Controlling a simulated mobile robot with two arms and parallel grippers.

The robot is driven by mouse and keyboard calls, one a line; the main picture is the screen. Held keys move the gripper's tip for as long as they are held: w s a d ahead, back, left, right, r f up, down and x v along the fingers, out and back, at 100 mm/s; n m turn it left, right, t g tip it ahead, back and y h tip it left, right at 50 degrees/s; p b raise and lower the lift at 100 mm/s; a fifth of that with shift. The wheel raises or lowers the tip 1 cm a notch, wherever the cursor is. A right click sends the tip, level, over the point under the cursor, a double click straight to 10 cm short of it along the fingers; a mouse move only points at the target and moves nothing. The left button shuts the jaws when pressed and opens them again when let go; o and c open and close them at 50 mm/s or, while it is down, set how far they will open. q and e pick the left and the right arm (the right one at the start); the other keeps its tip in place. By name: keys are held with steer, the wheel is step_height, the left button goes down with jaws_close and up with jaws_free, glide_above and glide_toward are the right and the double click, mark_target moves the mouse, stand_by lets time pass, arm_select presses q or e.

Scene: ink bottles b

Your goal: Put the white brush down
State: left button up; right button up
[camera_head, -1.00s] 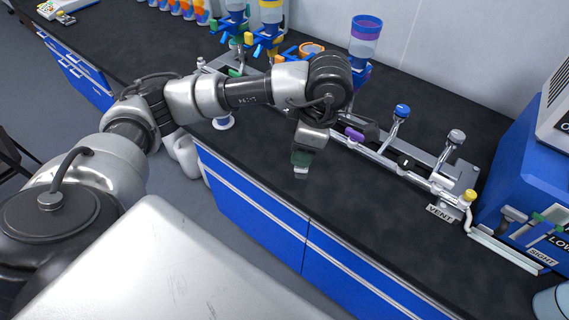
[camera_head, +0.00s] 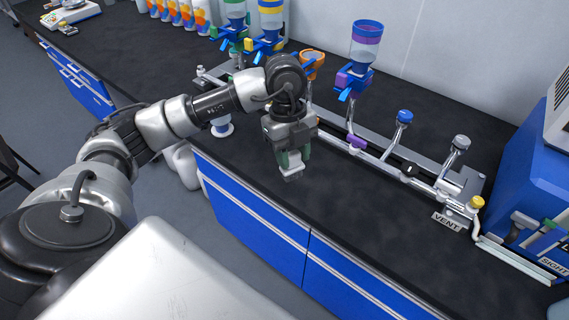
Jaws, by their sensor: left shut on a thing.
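My left gripper (camera_head: 292,158) points down over the black counter, near its front edge, in the head view. It is shut on the white brush (camera_head: 292,174), whose pale lower end shows between and below the dark green fingertips. The rest of the brush is hidden by the fingers. I cannot tell whether its lower end touches the counter. My right gripper is out of view.
A metal pipe rack with coloured valves (camera_head: 408,170) runs along the counter behind the gripper. A white and blue spool-like item (camera_head: 222,128) stands to the left. A purple-banded bottle (camera_head: 363,45) stands behind. The dark counter (camera_head: 345,215) at front right is clear.

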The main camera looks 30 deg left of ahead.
arm_select(q)
steer(key=w+a+f+p, duration=0.1)
steer(key=w+a+f, duration=0.1)
steer(key=f, duration=0.1)
steer(key=w+a+f+p, duration=0.1)
steer(key=w+a+f, duration=0.2)
steer(key=f, duration=0.1)
steer(key=w+a+f+p, duration=0.1)
steer(key=w+a+f, duration=0.1)
steer(key=w+f, duration=0.1)
steer(key=shift+a+f, duration=0.2)
steer(key=shift+f, duration=0.05)
steer(key=shift+f, duration=0.1)
steer(key=shift+f, duration=0.1)
steer(key=o, duration=1.2)
